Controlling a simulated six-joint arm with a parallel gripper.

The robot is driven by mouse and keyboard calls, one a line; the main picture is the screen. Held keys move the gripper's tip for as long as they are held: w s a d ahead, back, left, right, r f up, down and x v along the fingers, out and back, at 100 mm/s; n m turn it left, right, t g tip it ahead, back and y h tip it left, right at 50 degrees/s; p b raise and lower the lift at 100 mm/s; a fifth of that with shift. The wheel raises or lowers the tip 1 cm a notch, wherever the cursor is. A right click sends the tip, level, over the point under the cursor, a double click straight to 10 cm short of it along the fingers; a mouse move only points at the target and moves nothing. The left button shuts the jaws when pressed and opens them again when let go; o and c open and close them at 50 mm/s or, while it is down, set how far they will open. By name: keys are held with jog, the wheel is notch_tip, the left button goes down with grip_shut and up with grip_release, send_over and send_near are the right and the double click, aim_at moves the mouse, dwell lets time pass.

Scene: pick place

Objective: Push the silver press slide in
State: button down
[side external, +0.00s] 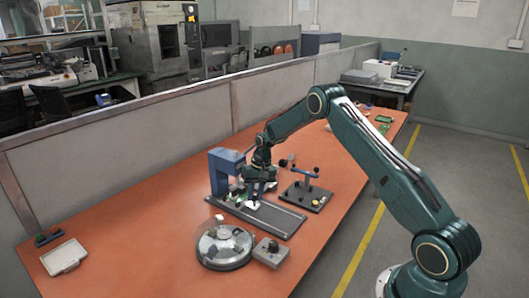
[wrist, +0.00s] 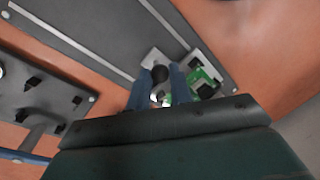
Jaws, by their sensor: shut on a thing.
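The silver press slide (wrist: 152,57) lies on the long dark grey base rail (side external: 277,219). A black knob (wrist: 160,73) on the slide sits between the blue fingers of my gripper (wrist: 162,92). The gripper is shut on this knob. A green circuit board (wrist: 204,68) is beside the knob in the wrist view. In the side view the slide (side external: 251,205) shows as a small pale patch under my gripper (side external: 257,190). The blue press frame (side external: 222,165) stands just left of the gripper, and its lower part is partly hidden.
A black fixture with a blue-handled clamp (side external: 308,188) stands to the right of the rail. A round turntable (side external: 224,248) and a grey box with a knob (side external: 271,251) stand in front. A pale tray (side external: 64,257) lies at far left. The orange table (side external: 130,235) is clear between.

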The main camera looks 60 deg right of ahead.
jog(key=shift+w, duration=0.3)
jog(key=c, duration=1.3)
grip_release()
jog(key=shift+o, duration=0.2)
jog(key=shift+s+r, duration=0.1)
jog(key=shift+r, duration=0.05)
notch_tip(320, 180, up, 20)
